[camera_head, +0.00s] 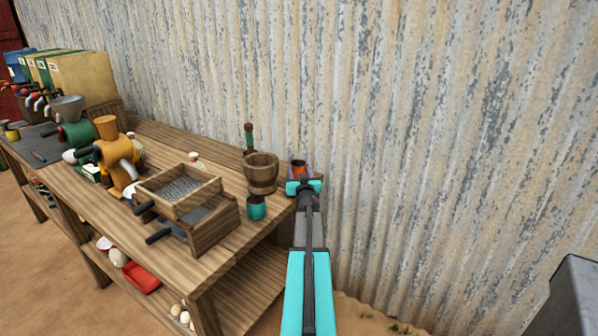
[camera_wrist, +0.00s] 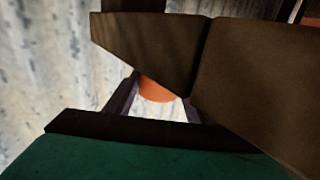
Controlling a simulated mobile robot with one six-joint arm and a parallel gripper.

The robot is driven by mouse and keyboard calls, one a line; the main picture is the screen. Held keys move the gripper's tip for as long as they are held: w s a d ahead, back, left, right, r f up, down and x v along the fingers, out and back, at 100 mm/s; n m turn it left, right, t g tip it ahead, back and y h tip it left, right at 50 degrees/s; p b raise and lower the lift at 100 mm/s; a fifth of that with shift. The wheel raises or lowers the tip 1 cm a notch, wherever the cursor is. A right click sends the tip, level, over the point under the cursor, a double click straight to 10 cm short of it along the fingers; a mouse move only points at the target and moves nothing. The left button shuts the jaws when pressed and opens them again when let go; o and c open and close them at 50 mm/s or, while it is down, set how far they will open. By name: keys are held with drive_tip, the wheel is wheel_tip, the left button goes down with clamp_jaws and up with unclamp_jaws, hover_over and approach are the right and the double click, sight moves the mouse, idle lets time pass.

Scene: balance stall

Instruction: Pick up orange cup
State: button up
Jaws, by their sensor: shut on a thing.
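The orange cup (camera_head: 298,164) is beyond the end of my arm at the right end of the wooden table, close to the metal wall. My gripper (camera_head: 302,174) is at the cup, and its body hides the cup's lower part. In the wrist view a piece of the orange cup (camera_wrist: 157,91) shows between the dark fingers of my gripper (camera_wrist: 158,108), which are shut on it. A brown wooden shape covers the rest of the cup there. I cannot tell whether the cup touches the table.
A wooden mortar (camera_head: 261,172) and a teal cup (camera_head: 256,208) stand just left of my gripper. A green bottle (camera_head: 248,138) stands behind the mortar. A wooden box with a sieve (camera_head: 179,190) is farther left. The corrugated wall (camera_head: 440,130) is close behind.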

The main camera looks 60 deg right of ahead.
sight(299, 166)
drive_tip(key=shift+r, duration=0.1)
wheel_tip(299, 166, up, 18)
drive_tip(key=p, duration=1)
idle(0.5)
